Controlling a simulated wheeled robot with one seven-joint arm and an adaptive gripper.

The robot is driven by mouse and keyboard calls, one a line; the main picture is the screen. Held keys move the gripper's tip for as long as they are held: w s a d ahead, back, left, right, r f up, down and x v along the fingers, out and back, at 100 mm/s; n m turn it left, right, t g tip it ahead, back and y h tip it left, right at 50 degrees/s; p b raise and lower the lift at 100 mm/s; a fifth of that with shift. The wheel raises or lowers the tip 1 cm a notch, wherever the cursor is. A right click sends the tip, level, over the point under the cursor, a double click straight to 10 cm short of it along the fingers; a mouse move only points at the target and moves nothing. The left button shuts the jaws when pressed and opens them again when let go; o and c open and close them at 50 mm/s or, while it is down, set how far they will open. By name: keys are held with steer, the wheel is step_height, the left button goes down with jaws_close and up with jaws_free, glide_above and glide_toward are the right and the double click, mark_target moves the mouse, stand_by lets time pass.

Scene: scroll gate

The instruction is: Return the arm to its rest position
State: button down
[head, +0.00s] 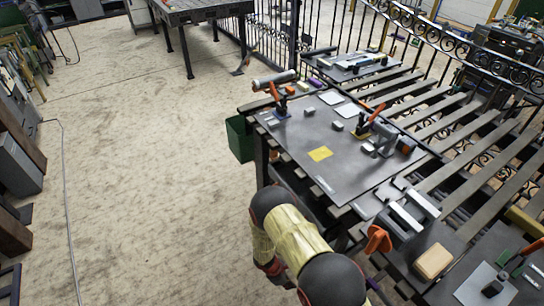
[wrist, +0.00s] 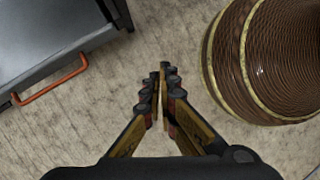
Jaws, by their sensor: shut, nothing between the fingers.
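My gripper (wrist: 165,72) shows in the wrist view, pointing at the pale floor (wrist: 150,45). Its two fingers are shut against each other with nothing between them. In the head view my arm bends low beside the near left corner of the workbench. My gripper cannot be made out clearly there.
A slatted rack (head: 450,125) and an iron railing (head: 345,20) stand beyond. A green bin (head: 240,138) hangs at its left. An orange-handled grey box (wrist: 45,40) is nearby. Left floor is open.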

steer(key=s+d+r+m+g+y, duration=0.15)
steer(key=r+m, duration=0.45)
steer(key=r, duration=1.2)
steer(key=s+d+r+m, duration=0.1)
steer(key=d+r+m, duration=0.3)
steer(key=r, duration=1.4)
steer(key=s+d+r+m+t+y, duration=0.1)
steer(key=s+d+r+m+t, duration=0.1)
steer(key=r, duration=0.9)
steer(key=s+d+r+m+t+y, duration=0.1)
steer(key=s+d+r+m+t, duration=0.1)
steer(key=s+r, duration=0.5)
steer(key=s+d+r+m+t+y, duration=0.1)
steer(key=s+r+m+t, duration=0.2)
steer(key=r, duration=1.1)
steer(key=shift+s+d+r+m+t, duration=0.4)
steer(key=shift+s+m, duration=0.35)
steer(key=shift+m, duration=0.35)
